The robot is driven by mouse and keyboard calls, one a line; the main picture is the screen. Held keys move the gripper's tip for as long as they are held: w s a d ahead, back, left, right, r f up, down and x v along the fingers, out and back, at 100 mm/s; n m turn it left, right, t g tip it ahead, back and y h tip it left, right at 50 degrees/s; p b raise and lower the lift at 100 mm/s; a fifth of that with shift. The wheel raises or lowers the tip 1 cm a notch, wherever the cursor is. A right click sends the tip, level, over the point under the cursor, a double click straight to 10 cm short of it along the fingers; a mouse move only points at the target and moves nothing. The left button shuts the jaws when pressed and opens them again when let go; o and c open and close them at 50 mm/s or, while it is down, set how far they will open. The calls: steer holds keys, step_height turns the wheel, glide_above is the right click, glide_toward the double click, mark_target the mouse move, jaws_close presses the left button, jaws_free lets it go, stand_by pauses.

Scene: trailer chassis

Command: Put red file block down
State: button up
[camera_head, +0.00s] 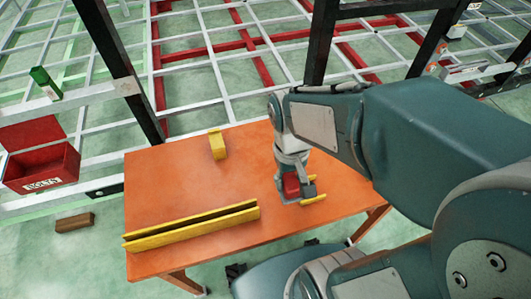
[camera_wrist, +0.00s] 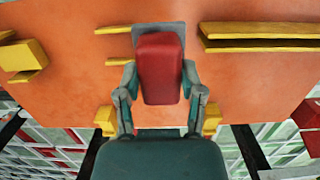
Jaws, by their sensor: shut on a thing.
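The red block (camera_head: 291,186) is held in my gripper (camera_head: 296,188) over the right part of the orange table (camera_head: 160,190). In the wrist view the red block (camera_wrist: 160,68) sits between the two fingers of my gripper (camera_wrist: 160,78), one finger on each side. A flat grey piece (camera_wrist: 172,28) shows behind the block's far end. Short yellow strips (camera_head: 314,199) lie on the table beside the gripper, and they also show in the wrist view (camera_wrist: 117,30). I cannot tell whether the block touches the table.
Two long parallel yellow rails (camera_head: 190,228) lie at the table's front left. A small yellow block (camera_head: 217,145) stands near the back edge. An open red toolbox (camera_head: 42,168) is left of the table. A metal frame (camera_head: 215,75) lies behind. The table's middle is clear.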

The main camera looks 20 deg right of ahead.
steer(key=w+f, duration=0.3)
steer(key=w, duration=0.1)
steer(key=w+f, duration=0.2)
steer(key=w, duration=0.2)
steer(key=w+f, duration=0.3)
steer(key=w, duration=0.1)
steer(key=shift+w+f, duration=0.3)
steer(key=shift+w, duration=0.05)
steer(key=shift+w+f, duration=0.55)
steer(key=shift+f, duration=1.55)
steer(key=shift+f, duration=0.1)
steer(key=o, duration=1)
